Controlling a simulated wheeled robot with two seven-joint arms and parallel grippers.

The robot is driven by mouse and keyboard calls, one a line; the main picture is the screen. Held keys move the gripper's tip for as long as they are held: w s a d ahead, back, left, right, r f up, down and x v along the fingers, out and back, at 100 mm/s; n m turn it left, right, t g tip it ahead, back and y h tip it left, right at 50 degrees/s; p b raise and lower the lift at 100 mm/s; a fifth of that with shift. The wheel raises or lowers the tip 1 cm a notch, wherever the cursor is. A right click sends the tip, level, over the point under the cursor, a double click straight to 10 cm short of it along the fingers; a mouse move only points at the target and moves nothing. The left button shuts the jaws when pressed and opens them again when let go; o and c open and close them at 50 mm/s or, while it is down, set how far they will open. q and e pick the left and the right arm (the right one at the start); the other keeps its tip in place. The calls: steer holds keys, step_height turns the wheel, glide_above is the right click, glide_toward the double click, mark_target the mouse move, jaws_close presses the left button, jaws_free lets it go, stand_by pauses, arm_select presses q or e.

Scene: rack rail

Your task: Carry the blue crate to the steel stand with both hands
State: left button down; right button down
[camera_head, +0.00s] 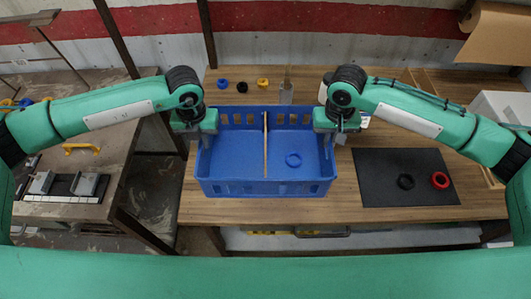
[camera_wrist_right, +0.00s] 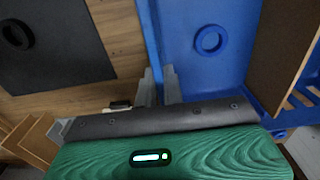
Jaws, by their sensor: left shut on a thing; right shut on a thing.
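The blue crate (camera_head: 265,188) is at the middle of the wooden table, level, with a thin upright divider (camera_head: 265,145) and a blue ring (camera_head: 293,160) inside. My left gripper (camera_head: 203,140) is shut on its left wall. My right gripper (camera_head: 330,138) is shut on its right wall; the right wrist view shows its fingers (camera_wrist_right: 159,88) on either side of the crate wall (camera_wrist_right: 152,45). I cannot tell whether the crate touches the table. I cannot say for certain which thing is the steel stand.
The wooden table (camera_head: 400,225) carries a black mat (camera_head: 385,175) with a black ring (camera_head: 405,182) and a red ring (camera_head: 440,180). Several small rings lie behind the crate. A worn bench (camera_head: 110,150) stands left, across a gap, holding a yellow handle (camera_head: 82,148) and a metal fixture (camera_head: 65,186).

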arm_select(q)
steer(key=shift+w+r, duration=0.1)
arm_select(e)
steer(key=shift+w+r, duration=0.1)
steer(key=shift+r, duration=0.05)
